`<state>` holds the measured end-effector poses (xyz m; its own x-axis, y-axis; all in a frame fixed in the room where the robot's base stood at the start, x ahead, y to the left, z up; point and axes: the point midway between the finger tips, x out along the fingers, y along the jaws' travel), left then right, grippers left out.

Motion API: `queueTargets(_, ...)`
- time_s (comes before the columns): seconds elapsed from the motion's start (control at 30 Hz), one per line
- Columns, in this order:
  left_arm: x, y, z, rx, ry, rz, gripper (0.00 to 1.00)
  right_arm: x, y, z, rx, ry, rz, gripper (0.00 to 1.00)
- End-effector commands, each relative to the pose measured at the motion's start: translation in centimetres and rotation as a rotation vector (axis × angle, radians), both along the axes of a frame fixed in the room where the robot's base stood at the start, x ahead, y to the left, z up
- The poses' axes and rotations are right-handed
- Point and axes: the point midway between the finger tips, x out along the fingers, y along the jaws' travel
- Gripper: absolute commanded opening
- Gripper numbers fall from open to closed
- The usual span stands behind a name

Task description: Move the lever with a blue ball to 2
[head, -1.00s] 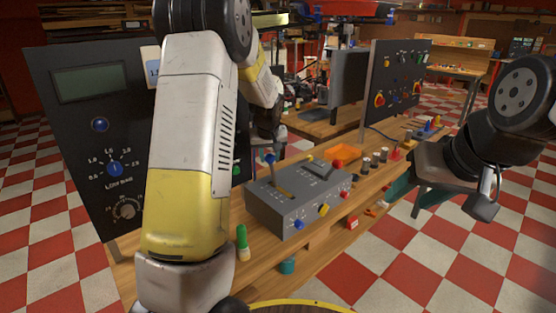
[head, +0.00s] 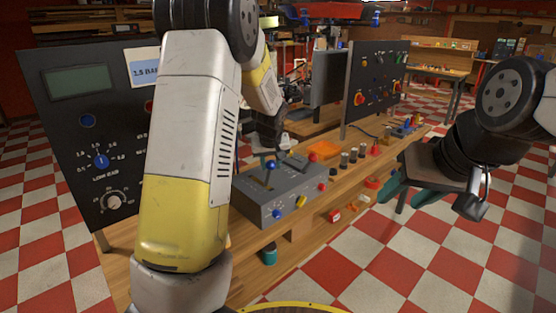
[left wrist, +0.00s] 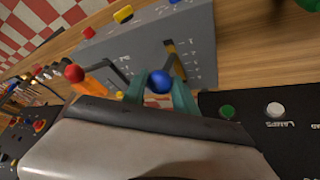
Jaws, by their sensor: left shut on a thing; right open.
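The grey lever box (head: 280,205) stands on the wooden bench. Its lever with a blue ball (head: 270,165) rises from a slot at the left of the top face. In the left wrist view the blue ball (left wrist: 159,82) is between the teal fingers of my left gripper (left wrist: 160,88), which is shut on it. The lever's slot (left wrist: 171,50) and scale marks show, but the numbers are too small to read. In the head view my arm partly hides the left gripper (head: 268,148). My right gripper (head: 418,198) is open and empty, right of the bench.
A dark panel with a display (head: 80,80) and knobs stands at the left. The checkered floor at right is clear.

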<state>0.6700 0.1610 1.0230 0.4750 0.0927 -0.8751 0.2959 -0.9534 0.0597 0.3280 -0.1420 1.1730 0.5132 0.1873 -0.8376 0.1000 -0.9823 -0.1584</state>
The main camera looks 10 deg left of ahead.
Motion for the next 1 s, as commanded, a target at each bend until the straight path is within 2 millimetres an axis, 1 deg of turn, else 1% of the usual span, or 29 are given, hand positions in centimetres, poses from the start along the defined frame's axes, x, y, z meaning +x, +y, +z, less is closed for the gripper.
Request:
queueTargets(0.03,-0.2,-0.2,-0.4,0.000,0.008,0.000,0.00,0.0,0.0,0.0,0.000,0.000,0.000,0.49)
queueTargets(0.37,-0.2,-0.1,-0.4,0.000,0.008,0.000,0.00,0.0,0.0,0.0,0.000,0.000,0.000,0.49)
queueTargets(0.4,-0.2,-0.1,-0.4,0.000,0.008,0.000,0.38,0.0,0.0,0.0,0.000,0.000,0.000,0.49)
queueTargets(0.43,-0.2,-0.1,-0.4,0.000,0.008,0.000,0.43,0.0,0.0,0.0,0.000,0.000,0.000,0.49)
queueTargets(0.77,-0.2,-0.1,0.0,-0.001,0.002,0.000,0.43,0.0,0.0,0.0,0.000,0.000,0.000,0.49)
queueTargets(0.87,-0.5,-0.2,0.9,-0.001,-0.001,0.000,0.43,0.0,0.0,0.0,0.000,0.000,0.000,0.49)
queueTargets(1.0,-1.7,-0.5,3.0,-0.002,-0.002,-0.001,0.43,0.0,0.0,0.0,0.000,0.000,0.000,0.49)
